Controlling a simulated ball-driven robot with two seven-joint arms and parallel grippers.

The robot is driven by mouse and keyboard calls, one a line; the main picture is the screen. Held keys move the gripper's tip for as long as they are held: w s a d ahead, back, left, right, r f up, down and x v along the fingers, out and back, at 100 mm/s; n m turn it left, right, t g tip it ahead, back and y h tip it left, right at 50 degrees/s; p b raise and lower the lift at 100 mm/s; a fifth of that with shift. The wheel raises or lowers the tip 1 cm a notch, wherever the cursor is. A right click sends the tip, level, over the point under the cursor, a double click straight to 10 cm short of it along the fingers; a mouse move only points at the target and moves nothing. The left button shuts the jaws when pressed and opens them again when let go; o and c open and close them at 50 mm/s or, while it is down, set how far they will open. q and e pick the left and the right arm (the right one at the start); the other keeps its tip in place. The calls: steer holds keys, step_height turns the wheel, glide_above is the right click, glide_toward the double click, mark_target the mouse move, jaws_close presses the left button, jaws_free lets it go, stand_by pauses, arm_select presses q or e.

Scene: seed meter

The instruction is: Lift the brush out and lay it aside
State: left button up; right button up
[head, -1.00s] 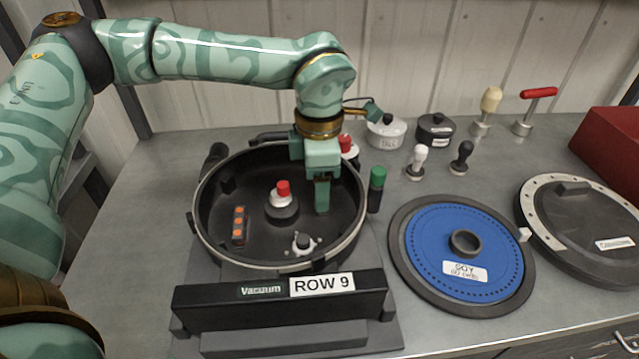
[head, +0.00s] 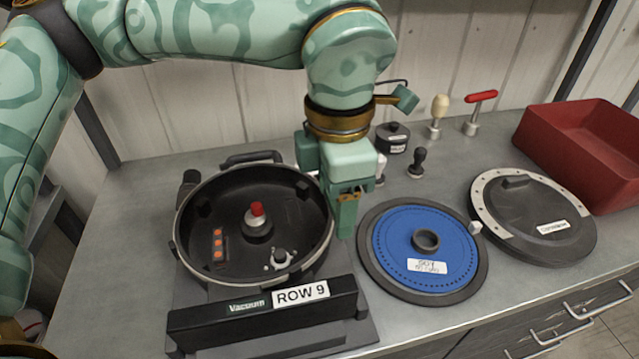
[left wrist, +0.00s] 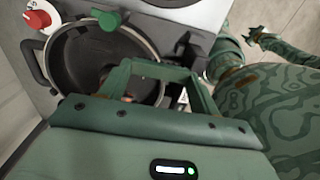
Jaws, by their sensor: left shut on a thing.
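My left gripper (head: 347,212) is shut, just outside the right rim of the round black meter bowl (head: 322,240), between the bowl and the blue disc. What it grips is mostly hidden by the green fingers; the brush is not clearly seen apart from them. The left wrist view shows the fingers (left wrist: 160,88) in front of the bowl (left wrist: 90,62), with a small brownish bit between them. In the bowl are a red-topped hub (head: 257,215), a dark block with orange squares (head: 218,248) and a small pale-footed knob (head: 279,259). My right gripper is not in view.
A blue disc on a dark plate (head: 385,245) lies right of the bowl. Beyond it are a round black cover (head: 535,225) and a red bin (head: 580,135). Small knobbed tools (head: 417,160) stand behind. Grey bench top is bare at the front right (head: 520,285).

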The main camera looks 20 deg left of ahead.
arm_select(q)
steer(key=shift+s+d+r, duration=0.1)
steer(key=shift+d, duration=0.05)
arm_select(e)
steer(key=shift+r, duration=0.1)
arm_select(q)
steer(key=shift+r+p, duration=2.75)
steer(key=shift+r, duration=0.8)
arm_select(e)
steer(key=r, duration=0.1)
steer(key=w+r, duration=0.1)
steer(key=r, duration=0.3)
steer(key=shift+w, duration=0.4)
arm_select(q)
steer(key=shift+f, duration=0.1)
